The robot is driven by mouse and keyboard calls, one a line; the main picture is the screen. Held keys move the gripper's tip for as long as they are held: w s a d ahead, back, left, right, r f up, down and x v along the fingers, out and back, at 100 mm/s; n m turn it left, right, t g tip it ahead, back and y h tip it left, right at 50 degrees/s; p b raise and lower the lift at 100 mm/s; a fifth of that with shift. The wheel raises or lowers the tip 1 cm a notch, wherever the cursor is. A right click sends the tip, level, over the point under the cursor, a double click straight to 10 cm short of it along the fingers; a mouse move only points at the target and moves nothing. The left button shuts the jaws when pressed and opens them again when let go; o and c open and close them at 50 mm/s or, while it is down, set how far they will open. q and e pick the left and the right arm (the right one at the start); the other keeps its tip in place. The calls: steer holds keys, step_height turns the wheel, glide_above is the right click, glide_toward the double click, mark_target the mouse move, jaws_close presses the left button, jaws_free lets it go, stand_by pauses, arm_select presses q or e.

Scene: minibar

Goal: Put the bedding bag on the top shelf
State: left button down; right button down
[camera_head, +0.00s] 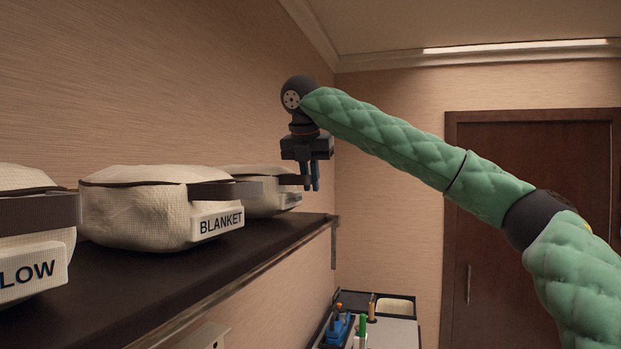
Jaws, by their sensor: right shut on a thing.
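Three cream bedding bags stand in a row on the dark top shelf (270,244). The near one (30,222) is cut off by the left edge and its label reads "LOW". The middle bag (135,208) has a white label reading "BLANKET". The far bag (262,198) is partly hidden behind it, and its label is too small to read. My right gripper (311,186) points down at the far bag's right end, its blue fingers shut on that bag's dark handle (292,180). The bag appears to rest on the shelf. My left gripper is not in view.
The shelf ends at a bracket (334,240) just right of the far bag. Below is a counter (392,331) with a blue item (338,328), bottles and a pale bin. A dark wooden door (535,230) stands at the right. The shelf's front strip is clear.

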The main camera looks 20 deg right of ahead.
steer(key=shift+s+f, duration=0.1)
steer(key=shift+f, duration=0.2)
steer(key=c, duration=1.5)
jaws_free()
steer(key=shift+f, duration=0.1)
steer(key=shift+r, duration=0.2)
